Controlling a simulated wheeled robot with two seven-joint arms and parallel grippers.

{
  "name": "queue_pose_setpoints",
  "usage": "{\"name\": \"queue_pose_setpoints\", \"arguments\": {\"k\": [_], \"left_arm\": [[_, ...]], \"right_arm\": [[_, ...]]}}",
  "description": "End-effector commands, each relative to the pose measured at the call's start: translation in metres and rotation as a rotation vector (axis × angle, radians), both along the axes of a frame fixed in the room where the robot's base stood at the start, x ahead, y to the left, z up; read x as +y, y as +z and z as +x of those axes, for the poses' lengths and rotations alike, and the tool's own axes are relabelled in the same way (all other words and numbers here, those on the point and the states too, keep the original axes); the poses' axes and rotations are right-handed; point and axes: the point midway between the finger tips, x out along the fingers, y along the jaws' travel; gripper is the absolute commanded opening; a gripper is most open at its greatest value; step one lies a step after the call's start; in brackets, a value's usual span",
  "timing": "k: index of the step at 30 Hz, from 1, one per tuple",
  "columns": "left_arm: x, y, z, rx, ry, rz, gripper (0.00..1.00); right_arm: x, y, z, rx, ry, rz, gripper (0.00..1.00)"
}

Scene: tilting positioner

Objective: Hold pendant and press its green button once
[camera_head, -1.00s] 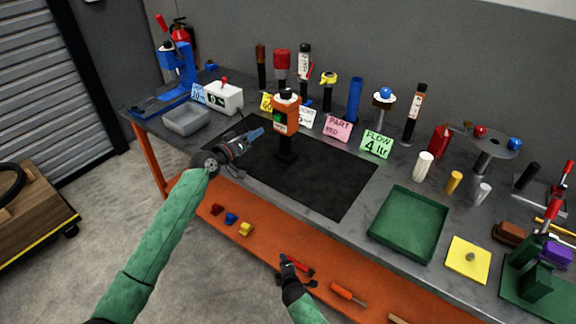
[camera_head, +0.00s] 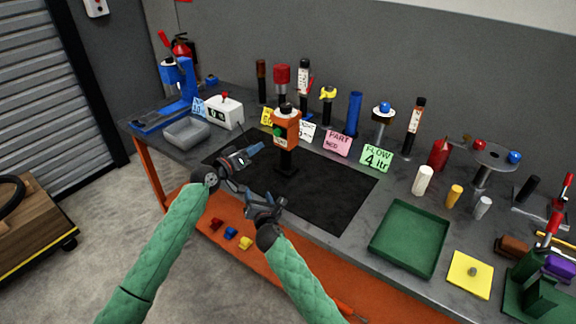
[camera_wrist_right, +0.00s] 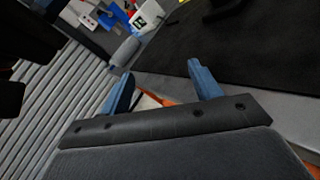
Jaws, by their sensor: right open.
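The orange pendant (camera_head: 286,127) stands upright in a black holder (camera_head: 286,160) on the black mat. A green button (camera_head: 278,132) shows on its front face, and a black knob is on top. My left gripper (camera_head: 257,149) is left of the pendant and lower in the picture, apart from it. Its fingers overlap, so I cannot tell its opening. My right gripper (camera_head: 265,204) is below the pendant in the picture, near the mat's front edge. In the right wrist view its two blue fingers (camera_wrist_right: 160,76) are spread with nothing between them. The pendant does not show there.
Behind the pendant stand several tools and cards, including a pink card (camera_head: 337,143) and a green card (camera_head: 375,158). A grey bin (camera_head: 186,132) and a white box (camera_head: 224,112) are at left. A green tray (camera_head: 408,238) is at right. The black mat (camera_head: 325,190) is mostly clear.

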Motion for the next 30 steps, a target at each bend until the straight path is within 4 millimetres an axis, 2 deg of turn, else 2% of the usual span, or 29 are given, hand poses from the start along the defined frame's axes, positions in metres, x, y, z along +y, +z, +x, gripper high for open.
{"name": "queue_pose_setpoints", "arguments": {"k": [1, 6, 9, 13, 19, 23, 30], "left_arm": [[0.000, 0.000, 0.000, 0.000, 0.000, 0.000, 0.36], [0.000, 0.000, 0.000, 0.000, 0.000, 0.000, 0.36], [0.000, 0.000, 0.000, 0.000, 0.000, 0.000, 0.36], [0.000, 0.000, 0.000, 0.000, 0.000, 0.000, 0.36], [0.000, 0.000, 0.000, 0.000, 0.000, 0.000, 0.36], [0.000, 0.000, 0.000, 0.000, 0.000, 0.000, 0.36], [0.000, 0.000, 0.000, 0.000, 0.000, 0.000, 0.36]], "right_arm": [[-0.011, 0.004, 0.016, -0.020, -0.013, -0.056, 0.63], [-0.050, 0.015, 0.064, -0.084, -0.066, -0.254, 0.63], [-0.070, 0.024, 0.088, -0.115, -0.094, -0.352, 0.63], [-0.090, 0.033, 0.109, -0.141, -0.123, -0.439, 0.63], [-0.102, 0.039, 0.125, -0.156, -0.142, -0.492, 0.63], [-0.101, 0.039, 0.136, -0.156, -0.143, -0.493, 0.63], [-0.097, 0.039, 0.170, -0.155, -0.142, -0.491, 0.63]]}}
